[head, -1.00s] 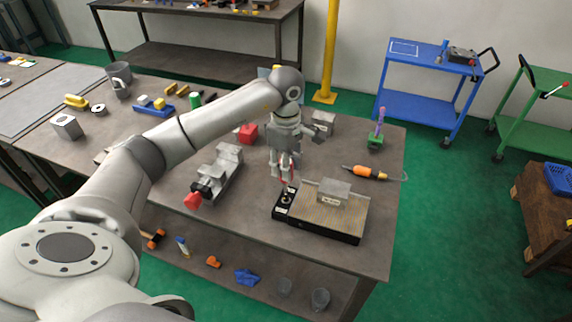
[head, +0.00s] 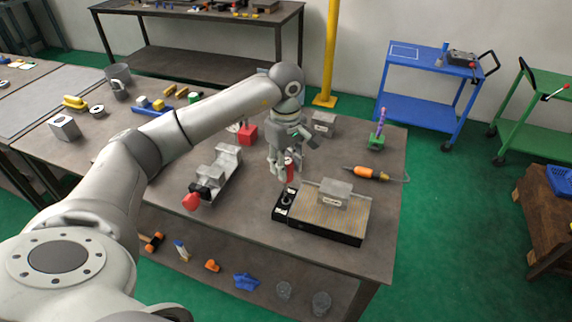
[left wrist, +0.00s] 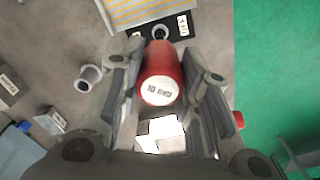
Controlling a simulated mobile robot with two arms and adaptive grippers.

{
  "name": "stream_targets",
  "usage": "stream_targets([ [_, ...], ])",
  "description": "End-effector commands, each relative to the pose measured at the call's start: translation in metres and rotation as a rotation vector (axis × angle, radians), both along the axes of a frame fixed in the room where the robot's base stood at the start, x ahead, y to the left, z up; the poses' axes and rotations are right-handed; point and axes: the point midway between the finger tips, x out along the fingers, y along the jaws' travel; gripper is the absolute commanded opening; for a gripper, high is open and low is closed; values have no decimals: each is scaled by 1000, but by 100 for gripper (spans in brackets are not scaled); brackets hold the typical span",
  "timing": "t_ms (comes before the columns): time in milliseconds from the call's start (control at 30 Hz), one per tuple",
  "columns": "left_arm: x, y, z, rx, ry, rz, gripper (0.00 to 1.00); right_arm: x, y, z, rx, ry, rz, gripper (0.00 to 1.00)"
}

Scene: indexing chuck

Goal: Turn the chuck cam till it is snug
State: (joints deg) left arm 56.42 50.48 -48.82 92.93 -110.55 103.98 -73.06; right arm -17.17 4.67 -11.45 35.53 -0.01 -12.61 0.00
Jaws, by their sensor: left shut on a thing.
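My left gripper (head: 282,172) is shut on a red cylinder-shaped handle (head: 289,168) over the bench. In the left wrist view the handle (left wrist: 160,75) sits between the two fingers, its pale lettered end facing the camera. The chuck (head: 352,224) is a flat, finely patterned plate on a black base; a black strip with a round fitting (head: 286,202) runs along its left end. The gripper is above this strip. The round fitting also shows in the left wrist view (left wrist: 160,31), beyond the handle. I cannot tell whether the handle's lower end touches it. My right gripper is not in view.
A grey block (head: 336,191) sits on the chuck plate. A grey vise (head: 220,172) with a red-ended handle is to the left. An orange tool (head: 365,173) with a cord, a green holder (head: 377,141) and a red block (head: 247,133) are on the bench. The bench's front edge is near.

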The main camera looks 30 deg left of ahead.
Motion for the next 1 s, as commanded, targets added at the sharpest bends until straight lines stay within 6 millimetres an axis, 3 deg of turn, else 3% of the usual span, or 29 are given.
stream_targets([
  [300, 0, 0, -2, 0, -1, -202, 0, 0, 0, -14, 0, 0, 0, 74],
  [767, 0, 0, -1, 1, 0, -250, 0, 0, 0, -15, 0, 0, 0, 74],
  [1000, 0, 0, -2, 1, -2, -405, 0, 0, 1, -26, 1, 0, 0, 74],
])
